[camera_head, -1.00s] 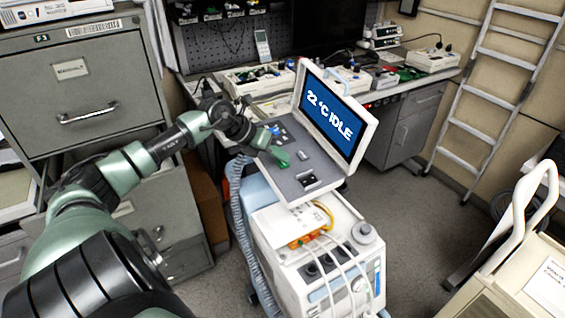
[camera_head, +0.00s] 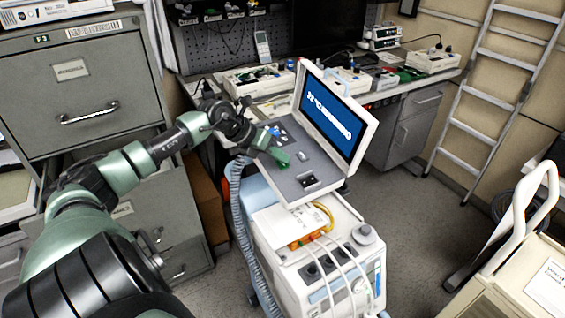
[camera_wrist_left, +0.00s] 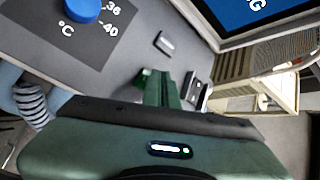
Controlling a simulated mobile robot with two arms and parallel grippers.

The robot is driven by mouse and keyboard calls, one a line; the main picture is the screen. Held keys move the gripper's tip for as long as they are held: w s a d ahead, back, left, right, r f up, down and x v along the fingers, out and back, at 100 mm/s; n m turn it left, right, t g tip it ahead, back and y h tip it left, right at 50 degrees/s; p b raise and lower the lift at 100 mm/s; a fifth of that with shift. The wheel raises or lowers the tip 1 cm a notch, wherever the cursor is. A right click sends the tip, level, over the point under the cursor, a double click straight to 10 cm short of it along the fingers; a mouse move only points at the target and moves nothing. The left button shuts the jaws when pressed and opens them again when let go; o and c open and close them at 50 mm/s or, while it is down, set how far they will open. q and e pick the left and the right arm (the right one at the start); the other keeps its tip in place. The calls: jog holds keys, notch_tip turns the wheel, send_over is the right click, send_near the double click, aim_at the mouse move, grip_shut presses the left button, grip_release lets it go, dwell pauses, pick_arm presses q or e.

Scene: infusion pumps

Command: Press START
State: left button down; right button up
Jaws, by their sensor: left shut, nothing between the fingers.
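The unit has a grey control panel (camera_head: 279,186) and a raised screen (camera_head: 331,118). The screen shows a line of white text on blue, too small to read surely; its end, "G", shows in the wrist view (camera_wrist_left: 256,5). A small pale button (camera_wrist_left: 164,43) sits on the panel, and a black and white switch (camera_wrist_left: 194,92) lies right of the fingers. A blue knob (camera_wrist_left: 82,10) has a temperature scale. My left gripper (camera_head: 281,158) is shut and empty, its green fingers low at the panel; contact cannot be told. No START label is readable. My right gripper is out of view.
The unit stands on a white cart (camera_head: 318,260) with cables and a grey hose (camera_head: 238,215). Filing cabinets (camera_head: 85,100) stand left. A workbench (camera_head: 405,85) with devices lies behind. A beige cart (camera_head: 510,285) stands right, with open floor between.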

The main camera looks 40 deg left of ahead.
aim_at(282, 168)
pick_arm(q)
jog(key=shift+d+r, duration=0.1)
jog(key=shift+r, duration=0.4)
jog(key=shift+s+d+r+p, duration=0.1)
jog(key=shift+d+r+p, duration=0.15)
jog(key=shift+r+p, duration=0.85)
jog(key=shift+s+d+r+p, duration=0.15)
jog(key=shift+r+p, duration=0.55)
jog(key=shift+r, duration=0.75)
jog(key=shift+w, duration=0.1)
